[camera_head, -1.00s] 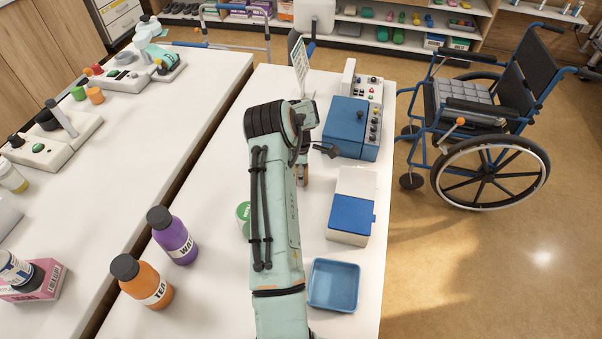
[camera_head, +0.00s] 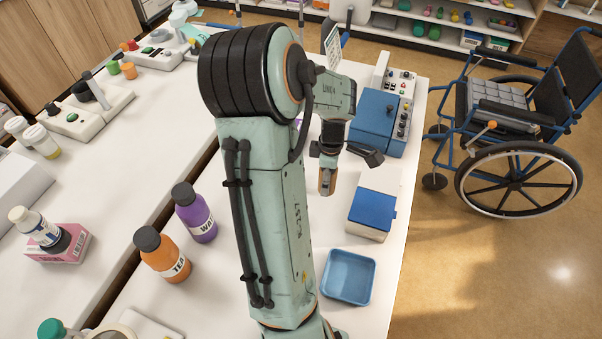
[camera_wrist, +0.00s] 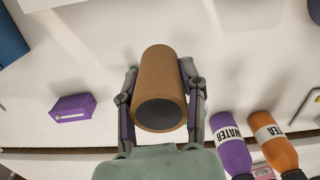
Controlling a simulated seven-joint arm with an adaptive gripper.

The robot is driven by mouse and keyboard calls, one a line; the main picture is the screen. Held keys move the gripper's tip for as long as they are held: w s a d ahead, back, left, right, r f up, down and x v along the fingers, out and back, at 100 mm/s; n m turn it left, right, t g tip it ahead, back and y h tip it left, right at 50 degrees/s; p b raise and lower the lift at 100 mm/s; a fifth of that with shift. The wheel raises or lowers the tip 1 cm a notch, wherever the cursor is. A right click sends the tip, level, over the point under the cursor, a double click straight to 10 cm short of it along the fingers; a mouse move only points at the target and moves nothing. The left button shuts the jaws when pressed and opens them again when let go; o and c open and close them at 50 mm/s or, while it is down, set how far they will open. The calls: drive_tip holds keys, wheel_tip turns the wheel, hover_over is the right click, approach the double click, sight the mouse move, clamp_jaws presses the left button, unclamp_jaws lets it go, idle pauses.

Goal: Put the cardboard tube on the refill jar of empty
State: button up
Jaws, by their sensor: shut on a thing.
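The brown cardboard tube (camera_wrist: 160,85) is between the two fingers of my gripper (camera_wrist: 161,95) in the wrist view, one open end toward the camera. My gripper (camera_head: 328,165) is shut on it, above the white table, and the tube (camera_head: 326,182) shows only as a small brown part in the head view. I cannot make out a jar marked empty in either current view; my arm covers part of the table.
Purple water (camera_head: 195,213) and orange tea (camera_head: 162,255) bottles stand left of my arm. A blue tray (camera_head: 348,277), a blue-and-white box (camera_head: 372,212) and a blue machine (camera_head: 377,123) are on the right. A purple box (camera_wrist: 72,108) lies in the wrist view.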

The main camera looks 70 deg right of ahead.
drive_tip(key=s+a+m, duration=0.2)
drive_tip(key=s+a, duration=0.1)
drive_tip(key=w+a+r+n, duration=0.2)
drive_tip(key=w+a+r, duration=0.5)
drive_tip(key=a+r, duration=0.45)
drive_tip(key=w+d+f, duration=0.2)
drive_tip(key=d+f, duration=0.1)
drive_tip(key=w+d+f, duration=0.5)
drive_tip(key=d+f, duration=0.2)
drive_tip(key=shift+w, duration=0.25)
drive_tip(key=shift+w+d+f, duration=0.1)
drive_tip(key=shift+f, duration=0.1)
drive_tip(key=shift+w+d+f, duration=0.1)
drive_tip(key=shift+f, duration=0.85)
drive_tip(key=shift+w+d+f, duration=0.1)
drive_tip(key=shift+f, duration=0.8)
drive_tip(key=shift+f, duration=0.15)
